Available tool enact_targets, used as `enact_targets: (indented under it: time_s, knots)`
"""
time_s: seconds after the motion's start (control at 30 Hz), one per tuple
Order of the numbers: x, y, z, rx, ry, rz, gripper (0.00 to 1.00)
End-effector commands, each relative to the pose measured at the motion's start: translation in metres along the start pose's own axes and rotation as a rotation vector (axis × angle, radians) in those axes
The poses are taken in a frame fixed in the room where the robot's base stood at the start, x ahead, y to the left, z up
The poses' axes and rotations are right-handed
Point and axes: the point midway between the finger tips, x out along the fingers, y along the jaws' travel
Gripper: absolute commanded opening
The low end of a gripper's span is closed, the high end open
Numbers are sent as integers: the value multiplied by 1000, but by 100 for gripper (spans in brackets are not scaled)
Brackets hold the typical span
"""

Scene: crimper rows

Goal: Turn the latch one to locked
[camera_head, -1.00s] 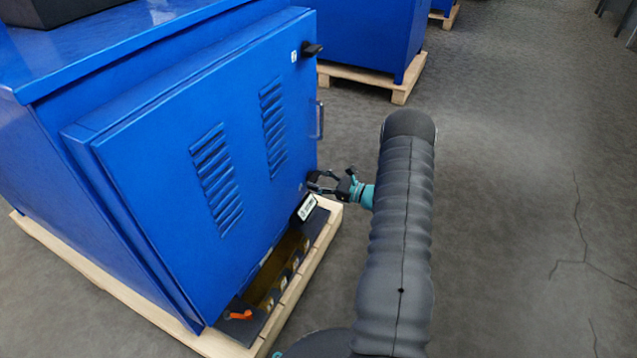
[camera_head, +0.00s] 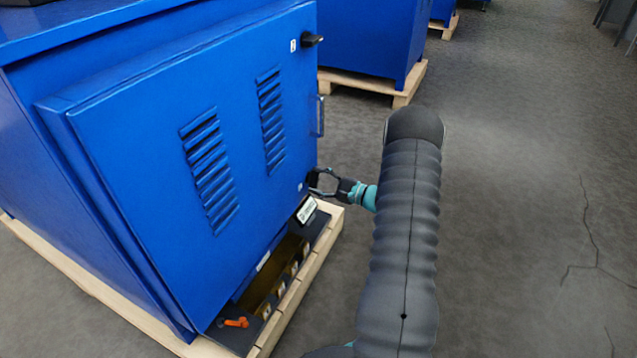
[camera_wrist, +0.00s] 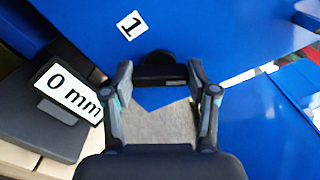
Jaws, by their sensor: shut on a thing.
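Latch one (camera_wrist: 160,70) is a small black handle on the blue cabinet door (camera_head: 170,150), beside a white label with a 1 (camera_wrist: 131,25). In the wrist view my gripper (camera_wrist: 159,76) has its fingertips at both ends of the latch and is shut on it. The latch looks roughly crosswise between the fingers. In the head view my gripper (camera_head: 318,183) is at the lower right edge of the door, and the latch is mostly hidden there.
Another black latch (camera_head: 312,40) is at the door's upper right corner, with a door handle (camera_head: 320,116) below it. A wooden pallet (camera_head: 318,245) lies under the cabinet. Open floor is at right.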

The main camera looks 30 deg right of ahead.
Motion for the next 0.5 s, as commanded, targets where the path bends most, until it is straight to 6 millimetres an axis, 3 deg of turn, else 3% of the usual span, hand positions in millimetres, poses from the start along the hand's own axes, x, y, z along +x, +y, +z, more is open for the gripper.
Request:
enact_targets:
  time_s: [0.5]
  knots:
    - [1, 3, 1, -409, -5, 2, 23]
